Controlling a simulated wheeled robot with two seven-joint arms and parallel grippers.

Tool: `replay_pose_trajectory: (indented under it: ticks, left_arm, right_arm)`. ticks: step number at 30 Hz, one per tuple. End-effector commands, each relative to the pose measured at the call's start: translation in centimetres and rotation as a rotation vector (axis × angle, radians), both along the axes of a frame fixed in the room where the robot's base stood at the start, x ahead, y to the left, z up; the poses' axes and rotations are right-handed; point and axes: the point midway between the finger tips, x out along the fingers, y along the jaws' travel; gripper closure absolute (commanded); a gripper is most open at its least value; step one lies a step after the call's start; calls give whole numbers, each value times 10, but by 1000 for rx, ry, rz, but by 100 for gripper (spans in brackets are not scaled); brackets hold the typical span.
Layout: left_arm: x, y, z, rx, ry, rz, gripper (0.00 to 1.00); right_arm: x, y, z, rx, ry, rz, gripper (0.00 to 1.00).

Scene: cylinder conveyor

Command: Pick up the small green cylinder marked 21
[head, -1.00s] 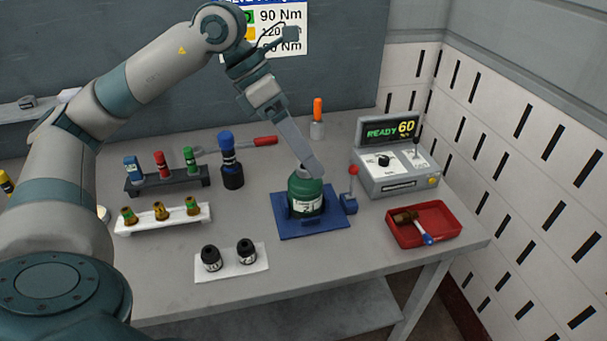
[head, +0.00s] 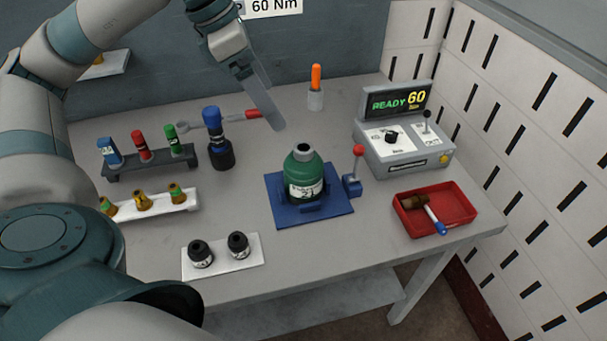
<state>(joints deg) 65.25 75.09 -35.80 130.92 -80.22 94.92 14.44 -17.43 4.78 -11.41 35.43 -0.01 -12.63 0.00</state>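The green cylinder (head: 303,168), with a dark opening on top and a white label that appears to read 21, stands upright in a blue fixture (head: 338,203) on the table. My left gripper (head: 276,126) comes in from the upper left. It appears above and behind the cylinder, a little to its left, and apart from it. Its fingers show edge-on as one grey plate, so I cannot tell whether they are open or shut. I see nothing held in it. My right gripper is not in view.
A clamp lever with a red knob (head: 359,150) stands just right of the cylinder. A control box (head: 405,155) and a red tray (head: 466,213) with a hammer lie further right. A blue-topped tool (head: 218,140) stands left, near racks of small parts. Two black sockets (head: 238,245) sit in front.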

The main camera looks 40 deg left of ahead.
Motion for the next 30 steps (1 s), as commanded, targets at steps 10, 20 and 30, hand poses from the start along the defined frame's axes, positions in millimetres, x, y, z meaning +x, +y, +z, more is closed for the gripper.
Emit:
replay_pose_trajectory:
  ticks: [10,20,30]
  left_arm:
    - [9,-9,-31,0,6,-1,11]
    - [26,-24,-85,-1,6,-1,11]
    - [35,-30,-113,0,1,0,11]
  right_arm:
    - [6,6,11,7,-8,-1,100]
    - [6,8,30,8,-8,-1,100]
    - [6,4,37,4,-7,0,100]
